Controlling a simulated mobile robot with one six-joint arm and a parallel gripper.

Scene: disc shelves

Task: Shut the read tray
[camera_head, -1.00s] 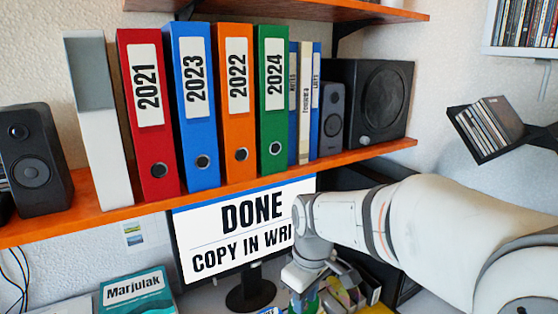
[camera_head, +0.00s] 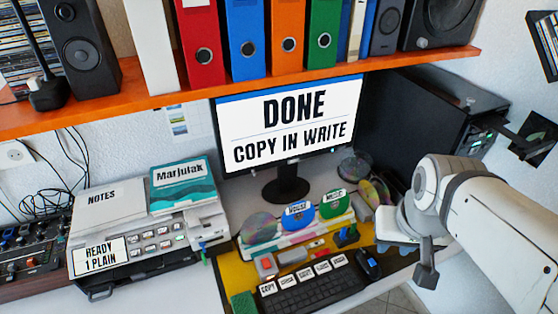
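A black computer tower (camera_head: 425,105) stands right of the monitor, under the shelf. A dark flat piece (camera_head: 533,136) sticks out near its front right edge; it may be an open disc tray, but I cannot tell whether it is the read tray. No readable label shows there. The monitor (camera_head: 288,125) reads "DONE COPY IN WRITE". My gripper (camera_head: 413,256) hangs low at the right, below and left of the dark piece and apart from it. Its fingers are seen from the side and partly hidden, so its opening is unclear.
A printer (camera_head: 150,240) stands farther left. The orange shelf (camera_head: 240,88) with binders and speakers runs above.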

